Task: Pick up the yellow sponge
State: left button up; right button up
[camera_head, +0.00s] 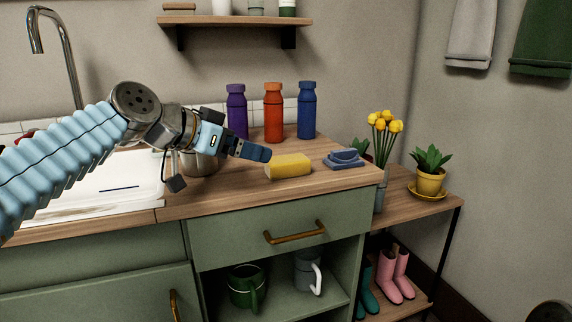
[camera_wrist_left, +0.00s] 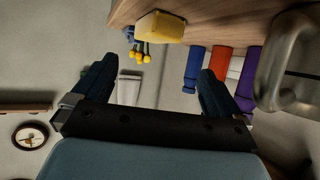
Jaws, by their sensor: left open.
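The yellow sponge (camera_head: 288,167) lies on the wooden countertop, towards its right end, in the head view. My left gripper (camera_head: 258,152) reaches in from the left, its fingertips just left of the sponge and a little above the counter. In the left wrist view the sponge (camera_wrist_left: 160,26) shows beyond the two dark fingers of my left gripper (camera_wrist_left: 157,70), roughly in line with the gap between them. The fingers are apart with nothing between them. My right gripper is in neither view.
Purple (camera_head: 237,112), red (camera_head: 273,112) and blue (camera_head: 307,110) bottles stand behind the sponge. A blue-grey object (camera_head: 344,160) lies right of it. A metal pot (camera_head: 200,163) sits under my wrist. The sink (camera_head: 100,183) is left. Yellow flowers (camera_head: 384,124) stand past the counter's right edge.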

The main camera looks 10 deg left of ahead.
aim_at(285, 158)
pick_arm(q)
jog(key=x, duration=0.4)
jog(key=shift+w+d+f, duration=0.1)
jog(key=shift+w, duration=0.05)
jog(key=shift+x, duration=2.75)
jog(key=shift+d, duration=0.2)
jog(key=c, duration=1.1)
